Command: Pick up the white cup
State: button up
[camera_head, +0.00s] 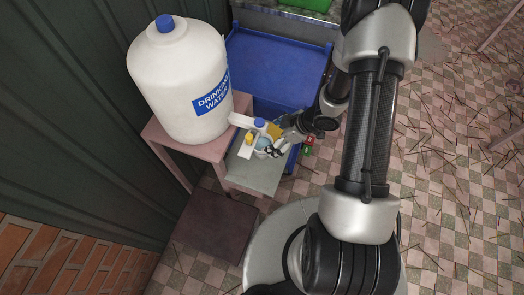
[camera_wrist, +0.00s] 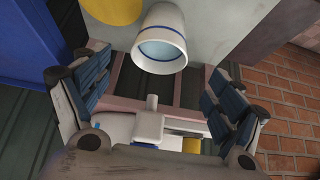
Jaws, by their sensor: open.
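The white cup (camera_wrist: 161,45) has blue bands near its rim, and its open mouth faces the wrist camera, showing a pale blue inside. It stands at the upper middle of the wrist view, between the lines of my two fingers and touching neither. My gripper (camera_wrist: 158,82) is open and empty, with one dark padded finger on each side. In the head view my gripper (camera_head: 274,149) is low over the small grey-green table, right beside the cup (camera_head: 261,143), which is partly hidden by the fingers and small in that view.
A large white water jug (camera_head: 180,85) stands on a pinkish stand (camera_head: 157,133) at the left. White fixtures with blue and yellow caps (camera_head: 249,137) crowd the cup. A blue crate (camera_head: 275,68) is behind. The small table (camera_head: 262,181) is bare at its front.

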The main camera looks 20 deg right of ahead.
aim_at(264, 144)
jog(key=x, duration=0.3)
jog(key=shift+b, duration=0.4)
jog(key=b+x, duration=0.3)
jog(key=x, duration=0.2)
jog(key=shift+s+d+f, duration=0.1)
jog(key=shift+d+f, duration=0.1)
jog(key=shift+f, duration=0.05)
jog(key=shift+r, duration=0.1)
jog(key=shift+c, duration=0.4)
jog(key=c, duration=1.5)
